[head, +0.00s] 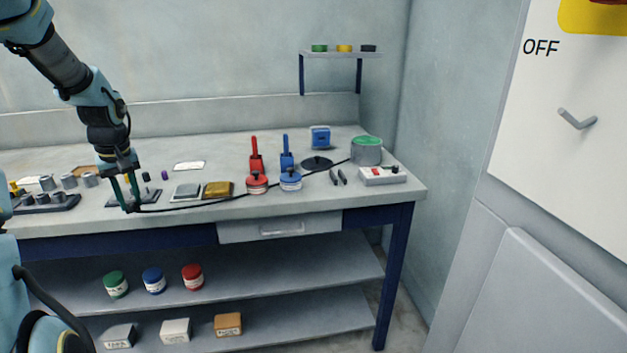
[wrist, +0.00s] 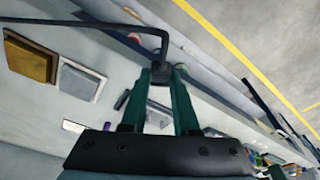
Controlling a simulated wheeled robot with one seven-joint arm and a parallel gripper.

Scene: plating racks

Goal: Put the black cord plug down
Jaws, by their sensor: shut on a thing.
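My gripper (head: 127,207) hangs over the front left part of the workbench (head: 215,219), fingers pointing down. Its green fingers are shut on the black cord plug (wrist: 160,78), a small dark piece between the fingertips. The black cord (head: 215,202) runs right from the gripper, past the red and blue jars, toward the green-lidded grey pot (head: 366,153). In the wrist view the cord (wrist: 90,22) bends at the fingertips and leaves to the left. I cannot tell whether the plug touches the bench.
A silver block (head: 186,192) and a gold block (head: 218,189) lie right of the gripper. A red jar (head: 256,183) and blue jar (head: 290,180) stand farther right. A grey switch box (head: 382,176) sits near the right edge. A dark tray (head: 45,203) with grey pieces is left.

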